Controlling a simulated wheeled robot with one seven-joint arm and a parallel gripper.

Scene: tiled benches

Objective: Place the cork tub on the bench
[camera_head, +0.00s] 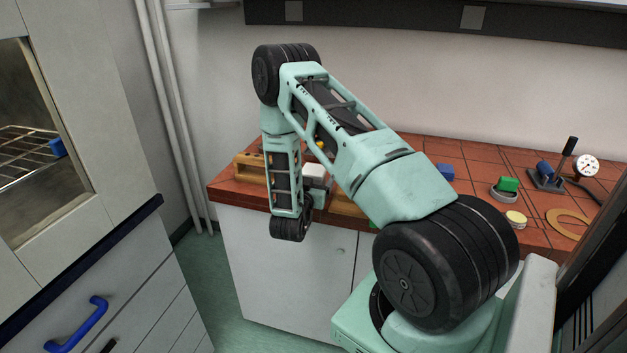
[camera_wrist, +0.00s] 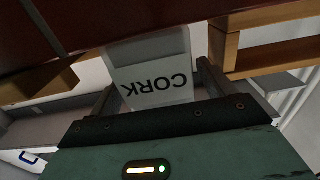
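The cork tub (camera_wrist: 152,78) is a pale, white-grey box with the word CORK on its face, seen upside down in the wrist view. In the head view its white top (camera_head: 314,171) shows near the bench's front edge, partly behind my arm. My gripper (camera_wrist: 158,76) has one finger along each side of the tub, and the tub lines up with it; it looks shut on the tub. The bench (camera_head: 473,166) has a red-brown tiled top. Whether the tub's base touches the tiles is hidden.
Wooden pieces stand on both sides of the tub, one at left (camera_head: 249,168) and one at right (camera_head: 346,206).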

